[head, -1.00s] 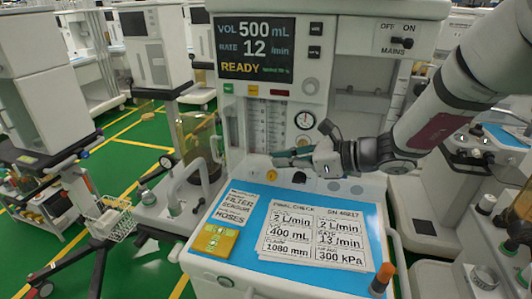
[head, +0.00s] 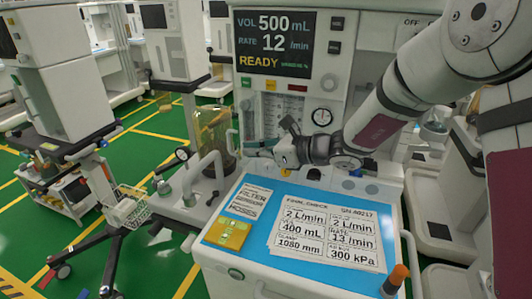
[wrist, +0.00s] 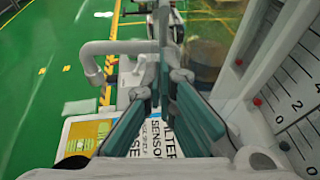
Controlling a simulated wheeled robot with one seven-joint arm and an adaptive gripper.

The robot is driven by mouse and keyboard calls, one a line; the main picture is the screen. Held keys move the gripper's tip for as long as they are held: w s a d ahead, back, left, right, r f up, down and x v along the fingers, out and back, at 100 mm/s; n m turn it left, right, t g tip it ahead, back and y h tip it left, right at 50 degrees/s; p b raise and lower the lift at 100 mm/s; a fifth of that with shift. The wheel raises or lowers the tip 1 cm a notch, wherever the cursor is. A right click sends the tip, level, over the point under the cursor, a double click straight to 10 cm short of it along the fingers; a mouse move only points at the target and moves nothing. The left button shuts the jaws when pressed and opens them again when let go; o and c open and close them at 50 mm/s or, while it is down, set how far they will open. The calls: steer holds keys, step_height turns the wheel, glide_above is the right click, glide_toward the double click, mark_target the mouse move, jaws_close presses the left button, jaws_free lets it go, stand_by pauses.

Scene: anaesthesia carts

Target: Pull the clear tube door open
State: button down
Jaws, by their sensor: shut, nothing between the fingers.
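The clear tube door covers the flow tubes (head: 281,112) on the front of the cart, below the READY screen. Its clear pane is hard to make out, and I cannot tell whether it stands ajar. My gripper (head: 280,154) is just in front of the panel's lower part, pointing left, and hides some of it. In the wrist view the teal fingers (wrist: 164,78) come together at their tips with nothing between them. The tube panel with its scale (wrist: 290,95) runs along the right side there, apart from the fingers.
A blue worktop (head: 262,258) with printed sheets (head: 328,232) and a yellow box (head: 228,233) lies below my gripper. A curved white pipe (head: 205,170) and a brownish clear canister (head: 214,135) stand left. An orange-topped bottle (head: 396,280) is at the front right.

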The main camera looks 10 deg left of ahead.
mark_target(238, 149)
steer(key=shift+a, duration=0.25)
steer(key=shift+w+a, duration=0.2)
steer(key=shift+a, duration=1.2)
steer(key=shift+d, duration=0.1)
